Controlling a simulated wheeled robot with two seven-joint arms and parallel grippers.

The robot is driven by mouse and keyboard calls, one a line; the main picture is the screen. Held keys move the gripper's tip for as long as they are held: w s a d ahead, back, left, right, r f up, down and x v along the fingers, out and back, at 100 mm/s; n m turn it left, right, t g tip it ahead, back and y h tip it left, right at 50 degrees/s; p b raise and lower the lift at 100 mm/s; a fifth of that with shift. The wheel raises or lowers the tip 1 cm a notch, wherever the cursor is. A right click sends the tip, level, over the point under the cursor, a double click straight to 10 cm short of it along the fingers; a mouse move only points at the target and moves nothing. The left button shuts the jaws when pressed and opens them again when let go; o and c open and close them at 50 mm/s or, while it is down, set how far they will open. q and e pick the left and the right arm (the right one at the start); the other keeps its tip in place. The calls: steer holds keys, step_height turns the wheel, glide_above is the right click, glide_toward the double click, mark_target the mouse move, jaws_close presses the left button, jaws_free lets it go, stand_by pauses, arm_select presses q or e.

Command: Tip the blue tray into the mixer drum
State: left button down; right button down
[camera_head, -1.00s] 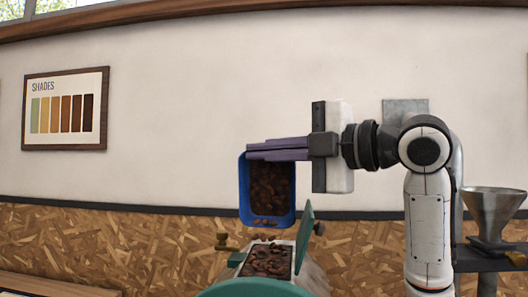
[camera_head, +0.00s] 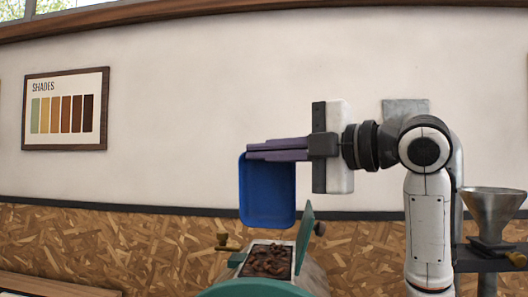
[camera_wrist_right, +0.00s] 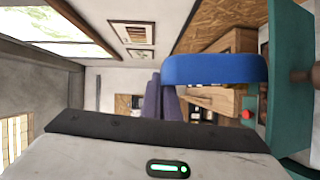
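The blue tray (camera_head: 267,190) hangs steeply tipped above the mixer drum, its inside facing the head camera and empty. My right gripper (camera_head: 256,150) is shut on the tray's upper rim with its purple fingers. The tray also shows edge-on in the right wrist view (camera_wrist_right: 215,69), at the purple fingers (camera_wrist_right: 160,100). The mixer drum (camera_head: 312,277) is below, its hatch open and its green lid raised. Brown beans (camera_head: 269,261) fill the opening. The tray's lower edge is a little above the opening. My left gripper is not in view.
A metal funnel (camera_head: 492,208) stands on a dark stand at the right, beside my right arm. A brass knob (camera_head: 226,242) sticks out left of the drum opening. A shades chart (camera_head: 65,108) hangs on the wall.

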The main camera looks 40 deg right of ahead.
steer(key=w+d+f+m+g+y+p, duration=0.4)
steer(key=w+d+f+m+g, duration=0.2)
steer(key=d+m, duration=0.6)
steer(key=shift+w+d+f+m+y, duration=0.25)
steer(key=shift+w+f+m+y, duration=0.15)
steer(key=shift+w+f+m, duration=0.7)
steer(key=shift+s, duration=0.1)
